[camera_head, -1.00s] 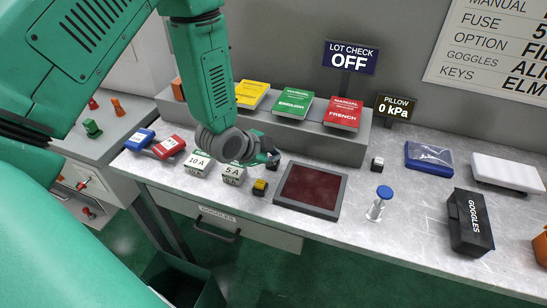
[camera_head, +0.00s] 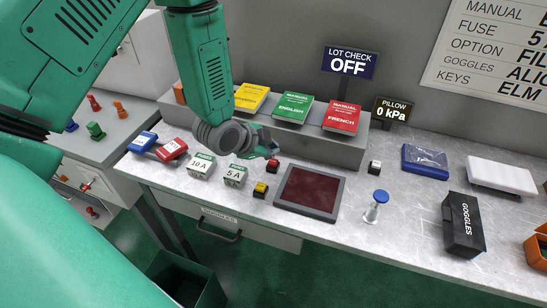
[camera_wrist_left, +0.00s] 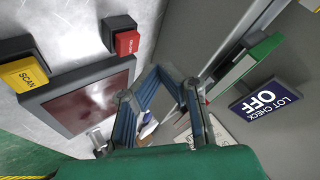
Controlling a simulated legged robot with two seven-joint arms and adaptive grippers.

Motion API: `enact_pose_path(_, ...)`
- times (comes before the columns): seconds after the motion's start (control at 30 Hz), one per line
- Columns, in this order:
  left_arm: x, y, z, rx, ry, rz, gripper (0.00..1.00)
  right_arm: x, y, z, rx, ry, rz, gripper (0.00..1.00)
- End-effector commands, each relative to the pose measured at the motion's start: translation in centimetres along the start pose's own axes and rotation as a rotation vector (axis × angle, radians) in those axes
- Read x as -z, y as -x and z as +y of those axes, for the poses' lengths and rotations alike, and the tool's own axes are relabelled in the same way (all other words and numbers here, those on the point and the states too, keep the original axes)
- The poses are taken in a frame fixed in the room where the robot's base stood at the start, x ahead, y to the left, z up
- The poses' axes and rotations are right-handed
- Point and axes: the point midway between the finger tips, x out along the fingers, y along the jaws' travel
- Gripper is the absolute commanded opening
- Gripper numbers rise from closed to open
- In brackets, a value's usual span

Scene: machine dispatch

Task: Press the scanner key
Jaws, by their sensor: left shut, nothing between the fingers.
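The yellow scanner key, marked SCAN in the left wrist view (camera_wrist_left: 24,74), sits on a black base on the bench. It also shows in the head view (camera_head: 260,188), left of the dark red scanner pad (camera_head: 309,191). A red key (camera_head: 272,166) stands behind it, beside the pad's back left corner; it also shows in the left wrist view (camera_wrist_left: 127,42). My left gripper (camera_head: 274,151) is shut and empty. In the head view it appears just behind and above the red key, apart from the yellow key. My right gripper is not in view.
The 10 A box (camera_head: 201,166) and 5 A box (camera_head: 235,175) stand left of the keys. Manuals lie on a raised grey shelf (camera_head: 340,151) behind. The LOT CHECK sign (camera_head: 350,60) reads OFF. A blue-topped stamp (camera_head: 376,204) and goggles box (camera_head: 463,224) stand right.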

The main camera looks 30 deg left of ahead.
Motion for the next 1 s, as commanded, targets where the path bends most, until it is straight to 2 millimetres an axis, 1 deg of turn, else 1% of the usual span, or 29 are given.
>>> enact_pose_path(0.03,0.5,0.7,-0.5,0.0,-0.001,0.0,0.0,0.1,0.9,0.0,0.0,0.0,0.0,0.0)
enact_pose_path(0.3,1.7,2.3,-1.7,0.0,-0.001,-0.001,0.0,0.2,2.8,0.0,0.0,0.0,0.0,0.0)
enact_pose_path(1.0,1.7,2.3,-1.7,0.0,-0.001,0.0,0.0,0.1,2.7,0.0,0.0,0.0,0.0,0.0)
